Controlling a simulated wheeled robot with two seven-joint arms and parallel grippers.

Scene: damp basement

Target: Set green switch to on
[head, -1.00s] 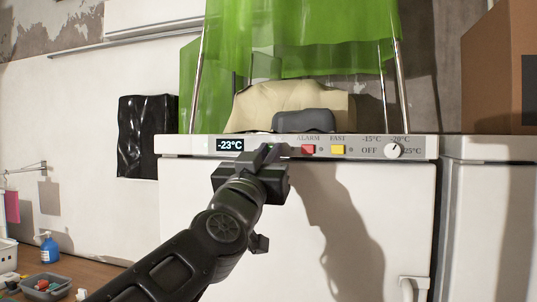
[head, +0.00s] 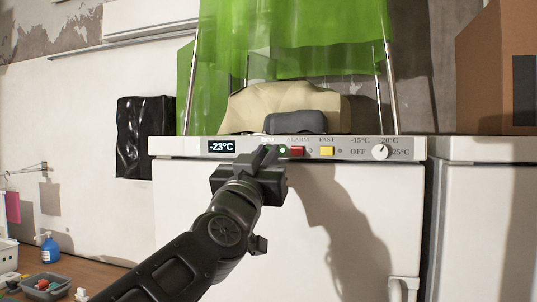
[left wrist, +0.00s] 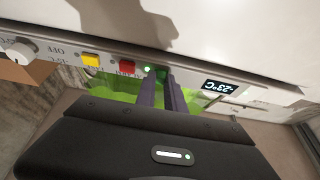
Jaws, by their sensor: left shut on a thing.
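The freezer's control panel (head: 340,149) runs along its top front edge. A small green lamp (head: 283,150) glows just left of the red ALARM switch (head: 296,151); the lamp also glows in the left wrist view (left wrist: 148,69). My left gripper (head: 266,156) is at the panel beside this lamp, shut on the green switch. Its two dark fingers show close together in the left wrist view (left wrist: 161,82). They hide the green switch, so I cannot see its position directly. My right gripper is in neither view.
A yellow FAST switch (head: 326,151) and a white temperature knob (head: 380,152) sit further right. The display (head: 221,147) at left reads -23°C. A beige cushion-like thing (head: 290,98) and green sheeting (head: 290,35) are above the freezer.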

